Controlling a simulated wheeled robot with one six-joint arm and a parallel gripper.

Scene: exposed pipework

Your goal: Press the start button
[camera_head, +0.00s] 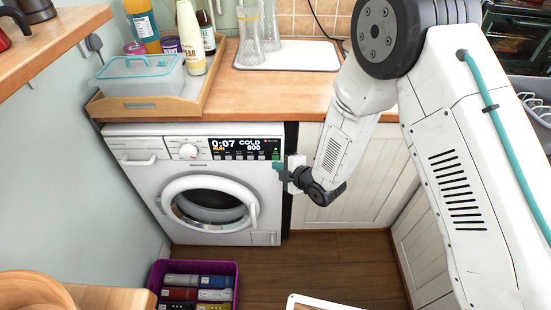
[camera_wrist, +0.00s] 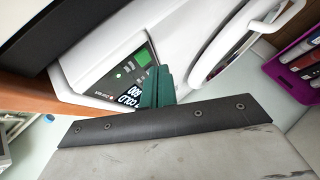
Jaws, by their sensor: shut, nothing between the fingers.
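The white washing machine (camera_head: 190,190) stands under the wooden counter at the left. Its black display (camera_head: 240,148) is lit and reads 0:07, COLD and 600, with a small orange word under the time. A green button (camera_head: 276,156) sits at the panel's right end. It also shows as a bright green patch in the wrist view (camera_wrist: 143,57). My gripper (camera_head: 278,167) is shut and empty, its dark green fingers just below and in front of that button. In the wrist view the fingertips (camera_wrist: 155,80) lie close beside the green patch; I cannot tell whether they touch it.
A wooden tray (camera_head: 130,108) with a lidded box and bottles stands on the counter above. Glass vases (camera_head: 248,35) stand on a white mat. A purple crate (camera_head: 235,290) sits on the floor in front. White cupboard doors (camera_head: 345,195) are right of the machine.

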